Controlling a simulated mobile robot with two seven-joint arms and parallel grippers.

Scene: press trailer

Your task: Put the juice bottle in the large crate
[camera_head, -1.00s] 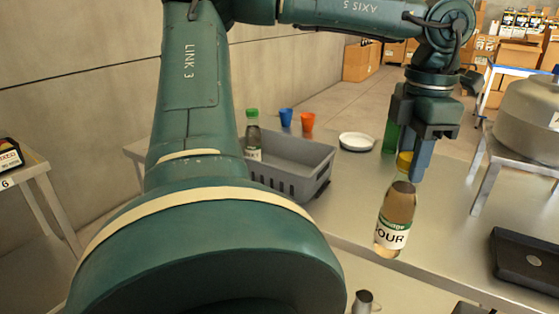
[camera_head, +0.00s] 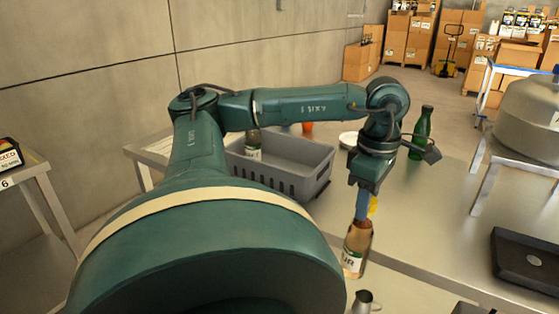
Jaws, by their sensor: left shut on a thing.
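The bottle hangs slightly tilted near the table's front edge, to the right of the grey crate. The large grey crate (camera_head: 283,178) stands on the table left of the gripper. A bottle (camera_head: 253,145) with a white label is in the crate, its top hidden by my arm. My right gripper does not show.
A green bottle (camera_head: 421,133) stands behind the gripper. A metal jug (camera_head: 364,302) is below at the front. A black tray (camera_head: 527,259) lies at right.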

